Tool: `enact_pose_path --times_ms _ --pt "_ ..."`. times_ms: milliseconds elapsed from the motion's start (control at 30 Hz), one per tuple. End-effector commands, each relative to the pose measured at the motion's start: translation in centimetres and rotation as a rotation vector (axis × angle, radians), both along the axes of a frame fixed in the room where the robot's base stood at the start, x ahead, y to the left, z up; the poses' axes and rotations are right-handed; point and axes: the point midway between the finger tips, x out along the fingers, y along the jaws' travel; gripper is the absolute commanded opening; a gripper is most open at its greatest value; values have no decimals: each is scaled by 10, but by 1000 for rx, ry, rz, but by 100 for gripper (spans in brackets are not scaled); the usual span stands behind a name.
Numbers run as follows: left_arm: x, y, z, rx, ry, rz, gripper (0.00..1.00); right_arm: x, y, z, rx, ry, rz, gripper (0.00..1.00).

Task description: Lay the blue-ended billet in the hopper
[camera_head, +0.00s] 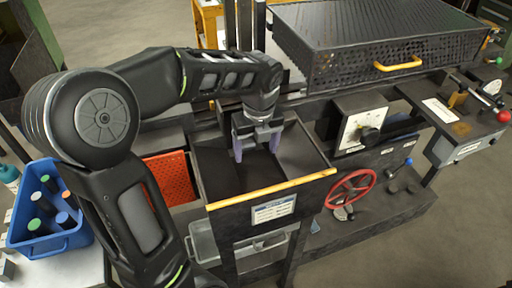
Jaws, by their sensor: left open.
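The hopper (215,183) is a dark open box with a yellow front edge and a white label, in the middle of the head view. My left gripper (257,150) points down into the hopper's mouth, its two fingers apart. I see no billet between the fingers, and the hopper's dark floor shows none clearly. Several dark billets with coloured ends stand in a blue bin (62,243) at the far left. One end there looks blue (62,218); others are green or orange. My right gripper is not in view.
A perforated black cover (345,65) with a yellow handle lies behind the hopper. A dial box (358,130) and red handwheel (350,188) are to its right. An orange perforated panel (170,178) is to its left. A metal tray (203,243) sits below.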

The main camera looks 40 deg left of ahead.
Motion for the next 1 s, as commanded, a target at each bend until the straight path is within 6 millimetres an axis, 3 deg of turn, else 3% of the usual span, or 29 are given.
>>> enact_pose_path --times_ms 167,600,1000 --pt "0 -1 8 1 -2 1 75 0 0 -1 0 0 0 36" --pt "-3 -7 72 1 -5 -1 75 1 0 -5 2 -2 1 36" --pt "-5 -8 78 1 -3 0 75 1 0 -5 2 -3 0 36"
